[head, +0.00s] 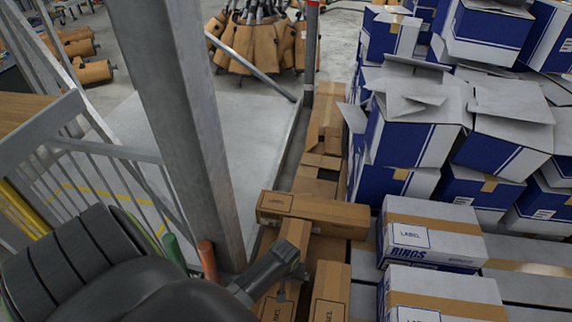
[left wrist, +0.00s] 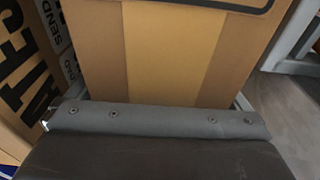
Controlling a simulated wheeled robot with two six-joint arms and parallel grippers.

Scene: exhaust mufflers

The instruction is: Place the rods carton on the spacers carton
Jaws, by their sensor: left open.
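Several long brown cartons with a LABEL mark lie at the bottom middle of the head view. One lies crosswise (head: 315,213), and another (head: 330,292) stands end-on in front. No printed name on them is legible, so I cannot tell which is the rods carton or the spacers carton. My left gripper (head: 285,262) is open, low over these brown cartons, and no carton is seen clamped in it. In the left wrist view a brown carton with a lighter tape band (left wrist: 175,50) fills the space just beyond the gripper. Whether they touch is unclear.
White-and-blue RINGS cartons (head: 435,232) stand at the right, with open blue-and-white boxes (head: 410,130) stacked behind. A grey metal post (head: 185,120) and railing (head: 110,170) stand left of the brown cartons. A printed carton (left wrist: 28,75) stands at the left in the wrist view.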

